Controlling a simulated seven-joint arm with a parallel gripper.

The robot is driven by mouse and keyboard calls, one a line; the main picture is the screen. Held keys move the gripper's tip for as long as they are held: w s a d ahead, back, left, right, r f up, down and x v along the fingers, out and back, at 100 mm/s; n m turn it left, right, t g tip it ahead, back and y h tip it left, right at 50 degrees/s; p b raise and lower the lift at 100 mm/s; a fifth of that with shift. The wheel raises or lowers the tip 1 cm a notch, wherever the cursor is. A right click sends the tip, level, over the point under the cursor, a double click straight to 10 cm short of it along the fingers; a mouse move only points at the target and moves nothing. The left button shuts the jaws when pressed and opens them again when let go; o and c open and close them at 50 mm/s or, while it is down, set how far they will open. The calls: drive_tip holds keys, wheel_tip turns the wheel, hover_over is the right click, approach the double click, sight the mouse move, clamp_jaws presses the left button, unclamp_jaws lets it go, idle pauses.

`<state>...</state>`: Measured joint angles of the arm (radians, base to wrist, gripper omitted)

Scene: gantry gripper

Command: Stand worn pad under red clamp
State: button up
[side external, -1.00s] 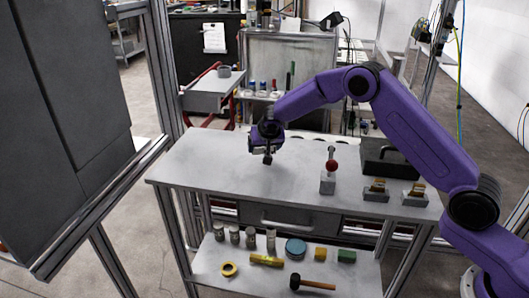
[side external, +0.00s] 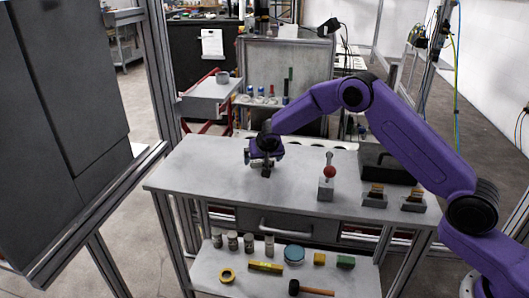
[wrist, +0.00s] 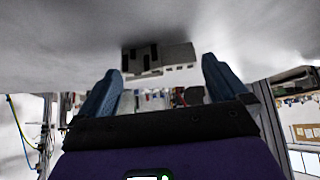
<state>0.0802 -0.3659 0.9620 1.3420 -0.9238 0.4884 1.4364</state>
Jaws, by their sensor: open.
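My gripper (side external: 265,170) is low over the left-middle of the grey bench top (side external: 215,170), pointing down. In the wrist view its two blue fingers (wrist: 161,82) are spread apart, with nothing visibly held. A pale grey block with dark slots (wrist: 178,57) shows beyond the fingertips; I cannot tell what it is. The clamp with a red ball knob (side external: 329,172) stands upright on a grey block, to the right of my gripper. I cannot tell which thing is the worn pad.
A dark box (side external: 385,160) stands at the back right of the bench. The lower shelf (side external: 225,262) holds several grey cylinders, a yellow ring (side external: 227,275), a blue disc (side external: 294,254) and a mallet (side external: 312,291). The bench's left part is clear.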

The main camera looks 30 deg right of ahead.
drive_tip(key=v, duration=1.1)
drive_tip(key=shift+s+r, duration=0.2)
drive_tip(key=shift+r, duration=0.1)
drive_tip(key=shift+s+a, duration=0.1)
drive_tip(key=shift+a, duration=0.05)
drive_tip(key=s+r+n+g+y, duration=0.1)
drive_tip(key=s+n, duration=0.5)
drive_tip(key=s, duration=1.1)
drive_tip(key=s+r+n+g+y, duration=0.1)
drive_tip(key=s+r+n+g, duration=0.2)
drive_tip(key=s, duration=1.4)
drive_tip(key=n, duration=0.3)
drive_tip(key=shift+s+d+n+g+y, duration=0.3)
drive_tip(key=shift+s+y, duration=0.1)
drive_tip(key=s+d+n, duration=0.1)
drive_tip(key=s, duration=0.2)
drive_tip(key=s+d+n+g, duration=0.1)
drive_tip(key=s+d+n, duration=0.1)
drive_tip(key=s, duration=0.2)
drive_tip(key=s+d+n+g, duration=0.1)
drive_tip(key=s, duration=0.3)
drive_tip(key=shift+s+d+f, duration=0.2)
drive_tip(key=shift+d+f, duration=0.05)
drive_tip(key=shift+f, duration=0.15)
drive_tip(key=c, duration=0.3)
drive_tip(key=shift+s+n, duration=0.2)
drive_tip(key=shift+n, duration=0.1)
drive_tip(key=c, duration=0.7)
